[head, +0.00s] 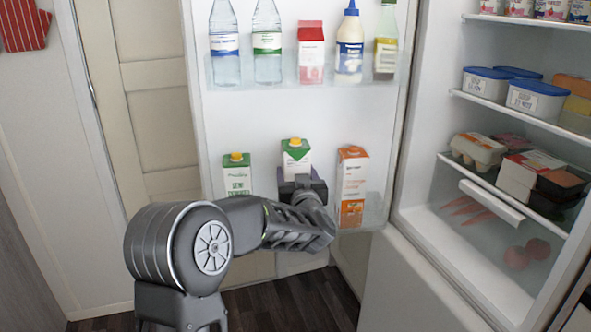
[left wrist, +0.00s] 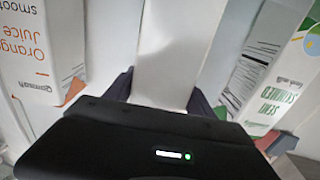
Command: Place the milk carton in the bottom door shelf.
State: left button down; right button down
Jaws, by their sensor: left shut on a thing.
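The milk carton (head: 296,155), white with a green top and yellow cap, is at the bottom door shelf (head: 376,212), between two other cartons. My left gripper (head: 302,185) is shut on it from the front. In the left wrist view its plain white side (left wrist: 168,50) stands between my fingers (left wrist: 163,95). It looks upright, with its top a little higher than the left carton's. My gripper hides its lower part, so I cannot tell whether its base touches the shelf. My right gripper is not in view.
A green-topped semi-skimmed carton (head: 237,175) stands left and an orange juice carton (head: 352,185) right, both close by. The upper door shelf (head: 290,83) holds bottles and a red carton (head: 311,52). The fridge interior (head: 500,170) is open at right, with boxes and vegetables.

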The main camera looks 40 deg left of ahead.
pick_arm(q)
jog(key=shift+f, duration=1.4)
jog(key=shift+b, duration=0.3)
jog(key=shift+f, duration=0.2)
jog(key=shift+c, duration=1.6)
grip_release()
jog(key=shift+f, duration=0.1)
jog(key=v, duration=1.2)
jog(key=shift+r+p, duration=0.2)
jog(key=shift+p, duration=0.15)
